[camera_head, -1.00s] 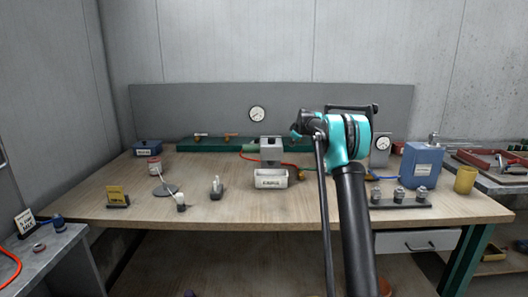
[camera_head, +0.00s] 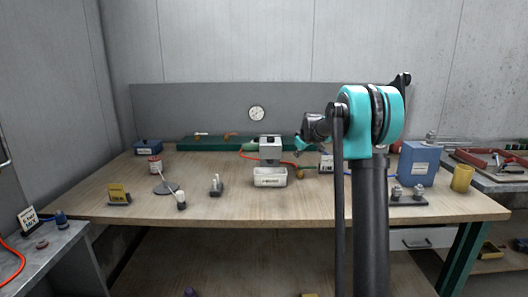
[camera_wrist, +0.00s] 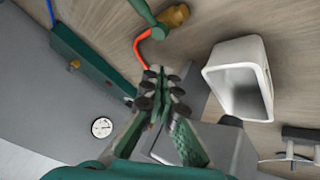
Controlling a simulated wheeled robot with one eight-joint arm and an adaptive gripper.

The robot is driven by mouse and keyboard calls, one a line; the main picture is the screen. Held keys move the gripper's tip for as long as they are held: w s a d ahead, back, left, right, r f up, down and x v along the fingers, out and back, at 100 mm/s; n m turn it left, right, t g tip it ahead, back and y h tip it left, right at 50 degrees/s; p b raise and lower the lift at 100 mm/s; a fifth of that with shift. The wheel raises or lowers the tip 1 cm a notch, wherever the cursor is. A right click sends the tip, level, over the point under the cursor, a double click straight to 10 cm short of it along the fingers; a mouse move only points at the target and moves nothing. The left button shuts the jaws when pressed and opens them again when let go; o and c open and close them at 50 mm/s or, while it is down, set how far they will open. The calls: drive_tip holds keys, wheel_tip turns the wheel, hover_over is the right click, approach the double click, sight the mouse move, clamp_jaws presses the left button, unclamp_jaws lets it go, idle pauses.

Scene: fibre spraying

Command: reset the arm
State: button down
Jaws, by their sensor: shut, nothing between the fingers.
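My arm (camera_head: 372,220) rises at the right of the head view and bends at a large teal joint. Its end reaches left over the workbench. My gripper (camera_wrist: 161,78) is shut and empty in the wrist view, its dark finger pads together. In the head view its end is small and partly hidden by the arm, so the fingers are unclear there. The gripper points down over the bench, near a white labelled bin (camera_head: 270,177). The bin also shows right of the fingers in the wrist view (camera_wrist: 212,76), apart from them.
The wooden workbench (camera_head: 235,205) holds a grey box device (camera_head: 270,148) behind the bin, a blue canister (camera_head: 419,164) and a yellow cup (camera_head: 462,178). A red hose (camera_wrist: 141,47) lies close to the fingers in the wrist view.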

drive_tip(key=s+f+m, duration=0.1)
drive_tip(key=s+f, duration=0.1)
drive_tip(key=s, duration=0.7)
drive_tip(key=s+d+f+m+g, duration=0.1)
drive_tip(key=s+f+m, duration=0.1)
drive_tip(key=s, duration=0.7)
drive_tip(key=s+f+m, duration=0.1)
drive_tip(key=s+f, duration=0.2)
drive_tip(key=s, duration=0.7)
drive_tip(key=shift+d+g+h, duration=0.3)
drive_tip(key=s+f+m, duration=0.1)
drive_tip(key=s+f, duration=0.3)
drive_tip(key=s, duration=0.4)
drive_tip(key=s+d+f+m+g, duration=0.1)
drive_tip(key=s+f, duration=0.3)
drive_tip(key=s, duration=0.5)
drive_tip(key=s+f+m, duration=0.2)
drive_tip(key=s+f, duration=0.2)
drive_tip(key=s, duration=0.5)
drive_tip(key=shift+s+d+g+h, duration=0.25)
drive_tip(key=shift+g+h, duration=0.15)
drive_tip(key=c, duration=2.3)
unclamp_jaws()
drive_tip(key=shift+r, duration=0.1)
